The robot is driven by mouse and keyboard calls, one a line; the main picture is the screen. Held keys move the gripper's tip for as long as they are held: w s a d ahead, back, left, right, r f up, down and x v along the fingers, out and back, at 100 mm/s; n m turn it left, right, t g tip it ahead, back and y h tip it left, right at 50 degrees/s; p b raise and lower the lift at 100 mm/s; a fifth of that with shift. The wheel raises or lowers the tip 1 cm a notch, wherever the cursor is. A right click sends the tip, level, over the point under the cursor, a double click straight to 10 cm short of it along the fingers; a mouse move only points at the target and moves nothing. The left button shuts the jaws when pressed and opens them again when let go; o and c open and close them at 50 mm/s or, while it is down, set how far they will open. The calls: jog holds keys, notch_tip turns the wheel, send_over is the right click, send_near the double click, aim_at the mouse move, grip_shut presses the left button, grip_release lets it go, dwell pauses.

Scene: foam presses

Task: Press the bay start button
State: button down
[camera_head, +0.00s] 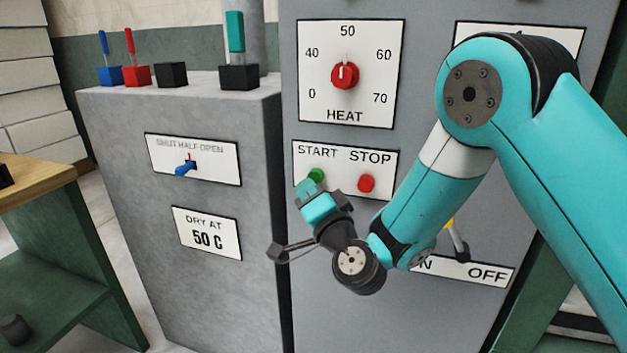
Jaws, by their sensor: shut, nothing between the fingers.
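The green START button (316,175) is on a white plate (345,185) on the grey press panel, under the word START. The red STOP button (366,183) is to its right on the same plate. My gripper (309,187) is shut, just below and left of the green button in the picture. Its teal body overlaps the lower left of the plate. The fingertips are hard to make out, and I cannot tell whether they touch the button.
A HEAT dial (344,76) is above the buttons. A yellow-tipped ON/OFF lever (457,240) is at lower right, partly behind my arm. A lower grey cabinet (190,280) with a blue lever (185,169) stands left. A green bench (60,240) is far left.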

jog(key=shift+s, duration=0.1)
jog(key=s, duration=0.1)
jog(key=s+a, duration=0.1)
jog(key=s, duration=0.2)
jog(key=shift+s+a, duration=0.25)
jog(key=shift+a, duration=0.1)
dwell(0.6)
jog(key=s+r+n+g+y, duration=0.4)
jog(key=s+r+n+g, duration=0.1)
jog(key=s+n+g, duration=0.5)
jog(key=s+d+f+n+g+h, duration=0.35)
jog(key=s+d+g+h, duration=0.5)
jog(key=s+d, duration=0.7)
notch_tip(320, 180, up, 19)
jog(key=p, duration=1.7)
jog(key=shift+s+f, duration=0.2)
jog(key=shift+s, duration=0.05)
